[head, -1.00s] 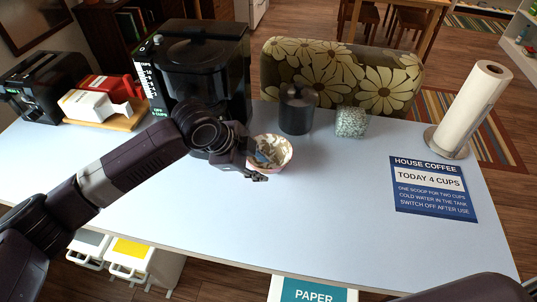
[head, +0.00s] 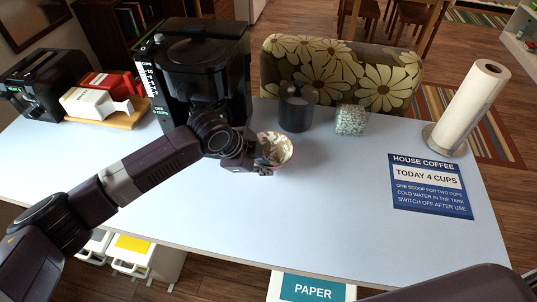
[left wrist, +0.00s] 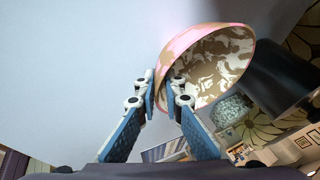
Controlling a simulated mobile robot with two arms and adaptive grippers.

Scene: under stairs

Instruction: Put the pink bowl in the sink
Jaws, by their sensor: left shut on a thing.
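The pink bowl (head: 282,147) stands on the pale counter in front of the dark canister; its inside has a brown and white pattern. In the left wrist view the bowl (left wrist: 215,55) shows its pink outside and patterned inside. My left gripper (head: 264,168) is at the bowl's near left side. In the left wrist view its two blue-padded fingers (left wrist: 164,80) are closed on the bowl's rim. My right gripper is out of view. No sink shows in these views.
A black coffee maker (head: 203,75) stands behind my left arm. A dark canister (head: 296,107) and a speckled pot (head: 351,120) are just behind the bowl. A blue sign (head: 432,187) and a paper towel roll (head: 470,105) are at right. The counter's front middle (head: 310,215) is clear.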

